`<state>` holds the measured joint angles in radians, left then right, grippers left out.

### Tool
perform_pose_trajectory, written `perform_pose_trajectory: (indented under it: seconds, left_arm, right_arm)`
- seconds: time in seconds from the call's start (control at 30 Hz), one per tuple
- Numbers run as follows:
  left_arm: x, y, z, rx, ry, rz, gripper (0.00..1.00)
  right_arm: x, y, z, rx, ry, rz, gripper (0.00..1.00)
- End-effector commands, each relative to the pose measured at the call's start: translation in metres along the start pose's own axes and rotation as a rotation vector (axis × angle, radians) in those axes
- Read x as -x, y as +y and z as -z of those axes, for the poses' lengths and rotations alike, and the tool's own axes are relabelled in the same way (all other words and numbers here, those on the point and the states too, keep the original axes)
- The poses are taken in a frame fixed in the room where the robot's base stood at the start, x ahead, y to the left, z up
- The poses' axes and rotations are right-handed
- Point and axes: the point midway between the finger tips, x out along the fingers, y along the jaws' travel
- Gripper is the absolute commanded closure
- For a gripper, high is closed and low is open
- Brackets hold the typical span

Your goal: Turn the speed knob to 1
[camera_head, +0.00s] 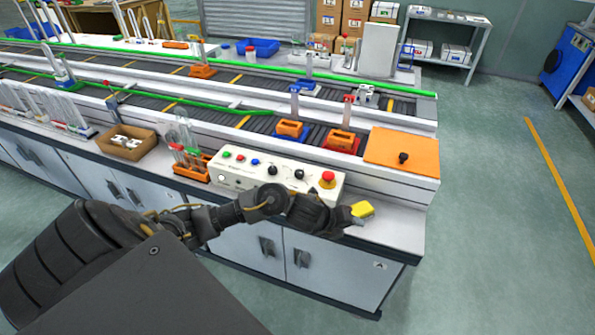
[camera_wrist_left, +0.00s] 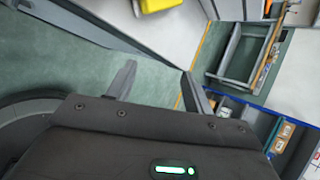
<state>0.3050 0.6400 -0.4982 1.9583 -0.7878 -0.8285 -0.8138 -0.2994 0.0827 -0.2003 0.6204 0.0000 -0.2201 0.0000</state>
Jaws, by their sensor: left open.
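A white control box (camera_head: 235,183) stands on the front bench. Its top carries small red, green and blue buttons, two black knobs, one left (camera_head: 272,170) and one right (camera_head: 300,174), and a red emergency button (camera_head: 328,179) on a yellow base. The labels are too small to read, so I cannot tell which is the speed knob or its setting. My left gripper (camera_head: 346,216) is in front of the box's right end, apart from the knobs. In the left wrist view, its fingers (camera_wrist_left: 160,82) are spread and empty. My right gripper is not in view.
A yellow object (camera_head: 363,209) lies on the bench just beyond my left gripper's tips. An orange plate (camera_head: 402,147) with a black knob is behind it. An orange rack (camera_head: 193,168) with tubes stands left of the box. The floor at right is clear.

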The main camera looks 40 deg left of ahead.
Motion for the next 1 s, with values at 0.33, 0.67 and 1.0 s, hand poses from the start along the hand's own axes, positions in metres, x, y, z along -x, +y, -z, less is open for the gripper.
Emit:
perform_pose_trajectory:
  seconds: [0.33, 0.67, 1.0]
  left_arm:
    - [0.030, 0.003, -0.090, -0.597, 0.067, -0.092, 0.48]
    - [0.122, 0.047, -0.209, -0.993, 0.246, -0.274, 0.48]
    - [0.153, 0.061, -0.229, -1.048, 0.311, -0.301, 0.48]
  right_arm:
    - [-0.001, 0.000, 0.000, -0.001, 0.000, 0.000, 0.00]
    - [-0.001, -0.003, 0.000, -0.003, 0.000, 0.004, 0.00]
    - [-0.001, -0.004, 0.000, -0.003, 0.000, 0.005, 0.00]
